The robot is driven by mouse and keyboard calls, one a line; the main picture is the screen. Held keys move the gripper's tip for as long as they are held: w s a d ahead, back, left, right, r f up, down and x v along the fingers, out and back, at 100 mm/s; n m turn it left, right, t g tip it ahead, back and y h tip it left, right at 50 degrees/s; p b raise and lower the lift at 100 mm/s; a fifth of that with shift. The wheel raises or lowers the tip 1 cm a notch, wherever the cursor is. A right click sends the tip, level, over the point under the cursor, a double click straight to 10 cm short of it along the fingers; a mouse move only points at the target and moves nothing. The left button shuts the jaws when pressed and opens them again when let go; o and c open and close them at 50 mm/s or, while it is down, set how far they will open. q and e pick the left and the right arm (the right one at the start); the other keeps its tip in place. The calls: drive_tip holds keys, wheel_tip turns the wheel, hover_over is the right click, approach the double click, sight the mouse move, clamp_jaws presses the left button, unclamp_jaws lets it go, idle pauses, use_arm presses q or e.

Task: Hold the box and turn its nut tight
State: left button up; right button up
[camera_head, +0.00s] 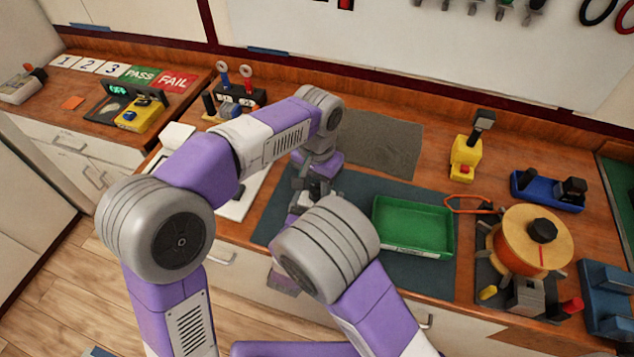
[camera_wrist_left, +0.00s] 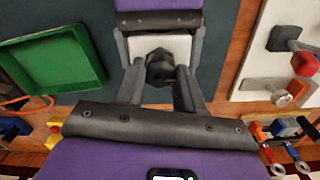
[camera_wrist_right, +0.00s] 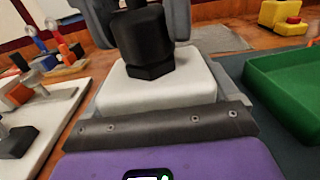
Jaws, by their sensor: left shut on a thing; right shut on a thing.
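A white box (camera_wrist_right: 158,93) with a dark nut (camera_wrist_right: 148,70) and a black cylindrical part (camera_wrist_right: 142,35) on top fills the middle of the right wrist view. My right gripper (camera_wrist_right: 160,125) is shut on the box, its fingers along two sides. My left gripper (camera_wrist_left: 160,75) is shut on the dark fitting, one finger on each side; the left wrist view also shows the white box (camera_wrist_left: 160,43) behind it. In the head view my left gripper (camera_head: 314,188) points down over the mat; the right wrist hides most of the box and right gripper.
A green tray (camera_head: 412,226) stands on the dark mat (camera_head: 385,188), right of my grippers. An orange spool (camera_head: 525,242) stands further right, and a yellow device (camera_head: 466,155) behind. A white board (camera_head: 240,195) lies left. A grey pad (camera_head: 378,143) lies bare at the back.

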sight(317, 187)
use_arm(q)
drive_tip(key=m, duration=0.4)
drive_tip(key=shift+m, duration=0.4)
idle(0.4)
drive_tip(key=o, duration=1.1)
drive_tip(key=shift+c, duration=0.2)
drive_tip(key=shift+r, duration=0.1)
wheel_tip(317, 187, up, 12)
use_arm(e)
drive_tip(key=o, duration=1.2)
drive_tip(key=shift+c, duration=0.2)
